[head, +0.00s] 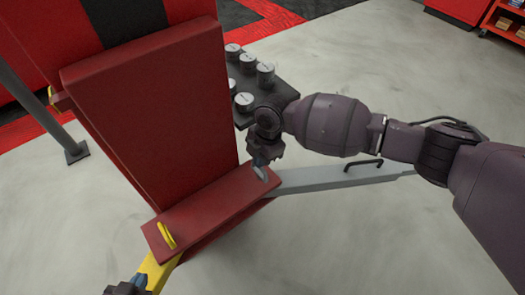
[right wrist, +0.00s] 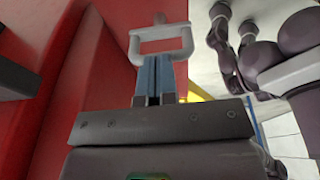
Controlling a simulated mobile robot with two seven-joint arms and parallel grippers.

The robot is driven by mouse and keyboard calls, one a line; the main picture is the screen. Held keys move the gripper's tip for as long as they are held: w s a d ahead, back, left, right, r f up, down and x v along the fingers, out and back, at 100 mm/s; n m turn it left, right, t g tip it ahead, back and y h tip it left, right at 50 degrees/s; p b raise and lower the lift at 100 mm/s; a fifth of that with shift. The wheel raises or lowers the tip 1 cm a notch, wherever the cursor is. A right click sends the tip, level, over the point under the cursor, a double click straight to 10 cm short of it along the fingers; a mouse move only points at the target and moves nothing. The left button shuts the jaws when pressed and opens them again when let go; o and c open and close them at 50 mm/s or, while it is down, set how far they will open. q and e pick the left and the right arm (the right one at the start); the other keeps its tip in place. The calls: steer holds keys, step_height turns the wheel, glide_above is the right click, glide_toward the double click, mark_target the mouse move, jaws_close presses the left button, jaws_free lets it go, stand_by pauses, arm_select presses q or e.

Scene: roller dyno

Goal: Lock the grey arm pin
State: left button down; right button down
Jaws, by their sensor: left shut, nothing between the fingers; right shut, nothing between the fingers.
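The grey arm (head: 340,179) runs right from the red base plate (head: 215,208) of a red post. The grey pin's looped handle (head: 260,173) shows at the plate's right end. In the right wrist view the light grey loop (right wrist: 160,46) is just beyond my blue fingertips. My right gripper (head: 259,164) is shut and empty, pointing down at the loop; its tips overlap the loop in the picture, and I cannot tell whether they touch. My left gripper (head: 140,280) is shut and empty at the bottom left, partly cut off, by the yellow arm (head: 157,270).
A yellow pin handle (head: 166,235) stands at the plate's left end. A dark rack with several round silver pads (head: 265,75) is behind my right arm. The red post (head: 150,110) rises close by on the left. The floor at right and front is clear.

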mark_target(259, 172)
stand_by(0.3)
